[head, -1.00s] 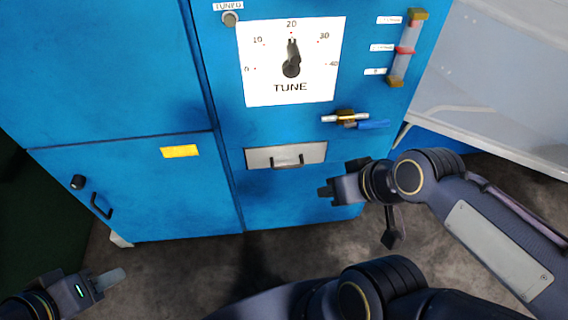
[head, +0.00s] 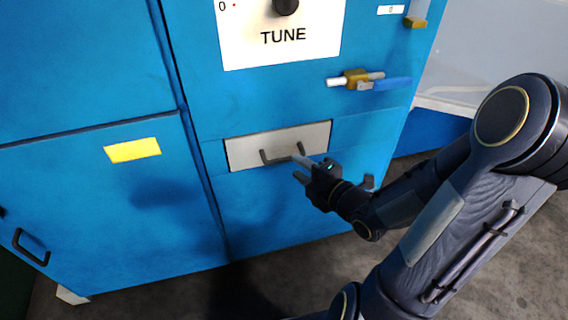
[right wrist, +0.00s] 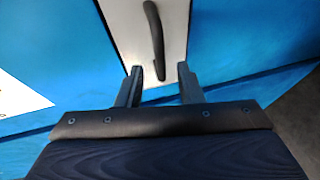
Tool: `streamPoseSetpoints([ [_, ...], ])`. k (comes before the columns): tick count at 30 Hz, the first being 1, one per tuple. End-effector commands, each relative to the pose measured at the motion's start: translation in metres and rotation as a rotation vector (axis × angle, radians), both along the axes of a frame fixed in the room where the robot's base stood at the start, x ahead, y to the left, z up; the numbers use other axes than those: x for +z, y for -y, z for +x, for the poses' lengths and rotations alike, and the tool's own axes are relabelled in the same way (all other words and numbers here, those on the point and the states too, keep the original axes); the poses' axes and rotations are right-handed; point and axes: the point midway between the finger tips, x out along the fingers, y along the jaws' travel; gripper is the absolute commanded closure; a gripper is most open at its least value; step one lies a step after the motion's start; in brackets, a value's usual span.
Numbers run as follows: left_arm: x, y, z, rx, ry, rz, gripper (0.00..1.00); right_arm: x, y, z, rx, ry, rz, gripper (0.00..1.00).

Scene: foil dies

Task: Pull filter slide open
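The filter slide is a grey panel (head: 250,150) set flush in the blue cabinet front, with a dark bar handle (head: 282,157) on it. My right gripper (head: 301,167) is just in front of the handle's right end. In the right wrist view the gripper (right wrist: 160,82) has its two fingers apart, pointing at the grey panel (right wrist: 124,32). The near end of the handle (right wrist: 155,40) shows just beyond and between the fingertips. Whether the fingers touch the handle cannot be told. My left gripper is out of view.
Above the panel is a brass valve (head: 356,79) with a blue lever (head: 392,84). Higher is a white TUNE dial plate (head: 320,30). A yellow label (head: 133,150) and a lower door handle (head: 31,248) are at left. The floor in front looks clear.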

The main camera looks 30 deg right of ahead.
Motion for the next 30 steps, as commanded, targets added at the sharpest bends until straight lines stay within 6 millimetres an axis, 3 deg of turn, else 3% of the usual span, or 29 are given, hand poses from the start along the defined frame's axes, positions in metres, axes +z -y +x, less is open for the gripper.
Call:
streamPoseSetpoints([
  [10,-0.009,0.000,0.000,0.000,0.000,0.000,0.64,-0.010,-0.009,0.050,0.000,0.000,0.003,0.66],
  [21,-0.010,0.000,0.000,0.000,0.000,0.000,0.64,-0.011,-0.010,0.059,-0.002,-0.002,0.004,0.66],
  [30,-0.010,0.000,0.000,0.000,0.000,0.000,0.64,-0.011,-0.010,0.058,-0.002,-0.003,0.003,1.00],
])
